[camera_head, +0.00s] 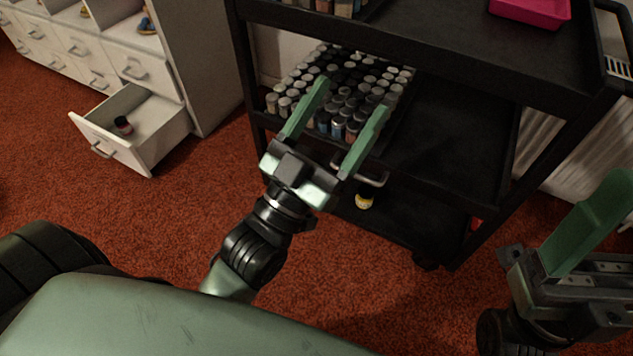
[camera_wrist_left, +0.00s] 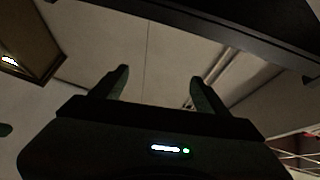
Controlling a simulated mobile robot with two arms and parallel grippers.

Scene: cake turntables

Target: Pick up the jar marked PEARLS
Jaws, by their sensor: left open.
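No jar label can be read as PEARLS here, so I cannot tell which jar it is. Many small capped jars (camera_head: 340,85) stand packed on the cart's middle shelf. A single jar with a yellow band (camera_head: 364,200) is on the bottom shelf. Another dark jar (camera_head: 123,125) lies in the open drawer. My left gripper (camera_head: 353,96) is open and empty, its fingers overlapping the middle-shelf jars in the head view. In the left wrist view its fingers (camera_wrist_left: 158,77) are apart with nothing between them. My right gripper (camera_head: 590,225) is partly cut off at the right edge.
The black cart (camera_head: 455,150) has posts and shelf edges around the jars; its middle shelf is bare on the right. A pink tray (camera_head: 530,10) is on top. A white cabinet (camera_head: 205,60) stands left, its drawer (camera_head: 110,145) pulled out. Red carpet is clear between them.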

